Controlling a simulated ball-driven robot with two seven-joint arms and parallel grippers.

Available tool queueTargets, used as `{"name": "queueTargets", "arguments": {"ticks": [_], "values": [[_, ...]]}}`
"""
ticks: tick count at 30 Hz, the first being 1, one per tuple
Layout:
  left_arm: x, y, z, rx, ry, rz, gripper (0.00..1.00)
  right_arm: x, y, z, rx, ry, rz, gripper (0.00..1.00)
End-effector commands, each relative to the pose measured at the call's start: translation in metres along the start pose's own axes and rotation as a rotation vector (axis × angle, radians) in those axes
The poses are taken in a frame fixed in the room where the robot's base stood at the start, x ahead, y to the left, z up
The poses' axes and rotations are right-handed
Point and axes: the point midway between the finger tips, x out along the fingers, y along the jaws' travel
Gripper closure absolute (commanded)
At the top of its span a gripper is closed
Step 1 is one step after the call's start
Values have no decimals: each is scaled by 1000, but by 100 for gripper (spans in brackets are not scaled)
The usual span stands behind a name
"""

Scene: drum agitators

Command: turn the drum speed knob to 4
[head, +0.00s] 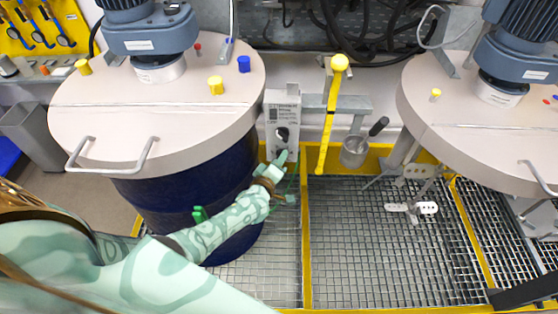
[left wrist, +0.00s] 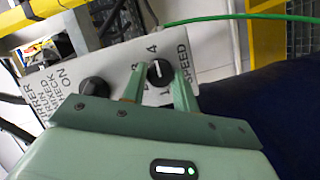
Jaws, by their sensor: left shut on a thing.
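The grey control box (head: 283,108) stands between the two drums. In the left wrist view its panel (left wrist: 203,48) shows a black knob (left wrist: 160,72) beside the word SPEED, with the digits 3 and 4 near it. A white mark shows on this knob; its exact setting is hard to tell. My left gripper (head: 281,160) is at the lower part of the box, and in the left wrist view its green fingers (left wrist: 159,88) are shut on the speed knob. In the head view the gripper hides that knob. My right gripper is not in view.
A second black knob (left wrist: 94,90) by the word ON sits close to the fingers. The left drum lid (head: 110,105) and right drum lid (head: 460,120) flank the box. A yellow-handled lever (head: 328,125) and metal cup (head: 354,152) are right of it. Floor grating (head: 370,250) lies below.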

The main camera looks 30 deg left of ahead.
Motion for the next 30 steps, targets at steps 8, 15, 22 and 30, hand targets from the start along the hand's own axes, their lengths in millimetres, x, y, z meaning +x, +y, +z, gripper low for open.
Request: {"name": "queueTargets", "arguments": {"ticks": [8, 15, 22, 30], "values": [[1, 1, 0, 0, 0, 2, 51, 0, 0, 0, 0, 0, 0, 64], [-7, 1, 0, 0, -1, 1, 51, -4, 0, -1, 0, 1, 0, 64], [-57, 3, -1, -2, -1, -2, 51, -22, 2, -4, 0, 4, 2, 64], [-127, 1, 0, 0, -2, 0, 51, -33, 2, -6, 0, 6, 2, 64]]}}
